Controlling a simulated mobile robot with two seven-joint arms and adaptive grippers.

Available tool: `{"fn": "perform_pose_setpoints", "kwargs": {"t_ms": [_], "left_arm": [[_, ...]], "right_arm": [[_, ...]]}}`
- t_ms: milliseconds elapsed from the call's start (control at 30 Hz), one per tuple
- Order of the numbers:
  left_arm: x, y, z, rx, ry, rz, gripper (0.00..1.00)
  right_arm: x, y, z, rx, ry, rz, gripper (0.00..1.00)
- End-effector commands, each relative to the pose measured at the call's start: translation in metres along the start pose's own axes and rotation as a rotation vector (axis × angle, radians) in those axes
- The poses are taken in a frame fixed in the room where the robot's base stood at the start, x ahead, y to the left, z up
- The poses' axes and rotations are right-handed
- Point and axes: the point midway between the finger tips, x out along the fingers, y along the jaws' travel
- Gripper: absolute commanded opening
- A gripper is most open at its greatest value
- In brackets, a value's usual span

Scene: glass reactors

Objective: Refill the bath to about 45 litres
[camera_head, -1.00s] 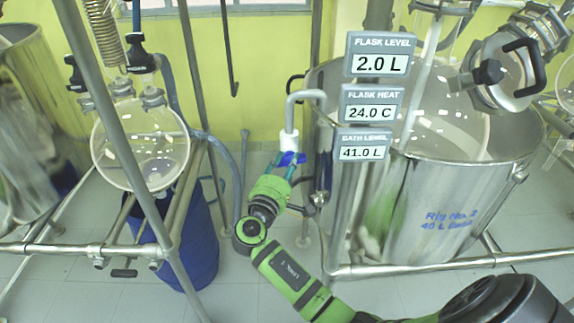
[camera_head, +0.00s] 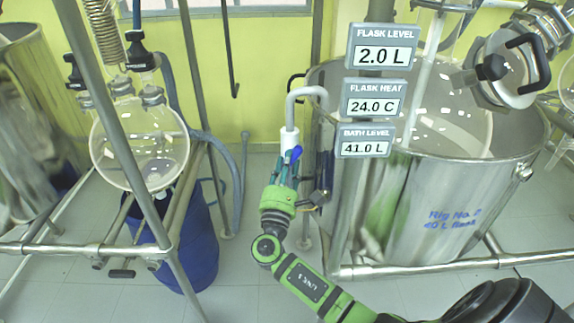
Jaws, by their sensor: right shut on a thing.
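The bath is the large steel tub (camera_head: 405,215) at the right, marked as rig no. 2. The bath level sign (camera_head: 365,142) reads 41.0 L. A bent grey fill pipe (camera_head: 306,91) reaches over the tub's left rim from a white upright section (camera_head: 289,139). A blue valve handle (camera_head: 296,154) sits just below that section and stands steeply tilted. My right gripper (camera_head: 287,168) is at the valve and shut on the blue handle; its fingers partly hide the valve body. My left gripper is not in view.
Signs show flask level 2.0 L (camera_head: 382,56) and flask heat 24.0 C (camera_head: 375,106). A steel frame post (camera_head: 345,215) and lower rail (camera_head: 440,265) stand by the tub. At left are a round glass flask (camera_head: 140,150) and a blue drum (camera_head: 197,245).

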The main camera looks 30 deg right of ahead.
Motion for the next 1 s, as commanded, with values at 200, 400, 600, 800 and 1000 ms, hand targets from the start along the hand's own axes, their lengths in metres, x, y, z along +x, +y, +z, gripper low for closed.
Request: {"fn": "perform_pose_setpoints", "kwargs": {"t_ms": [200,400,600,800,1000], "left_arm": [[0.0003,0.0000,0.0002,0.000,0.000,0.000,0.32],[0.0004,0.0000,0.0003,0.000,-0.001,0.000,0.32],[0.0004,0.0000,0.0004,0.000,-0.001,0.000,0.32],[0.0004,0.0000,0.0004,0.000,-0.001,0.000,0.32],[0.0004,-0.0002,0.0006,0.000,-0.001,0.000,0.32]], "right_arm": [[0.0000,-0.0005,0.0000,-0.046,0.000,0.019,0.00],[0.0000,-0.0004,0.0001,-0.055,-0.001,0.023,0.00],[0.0001,-0.0003,0.0001,-0.054,-0.001,0.023,0.00],[0.0002,-0.0003,0.0002,-0.053,-0.001,0.023,0.57],[0.0001,-0.0003,0.0001,-0.053,0.000,0.022,0.57]]}}
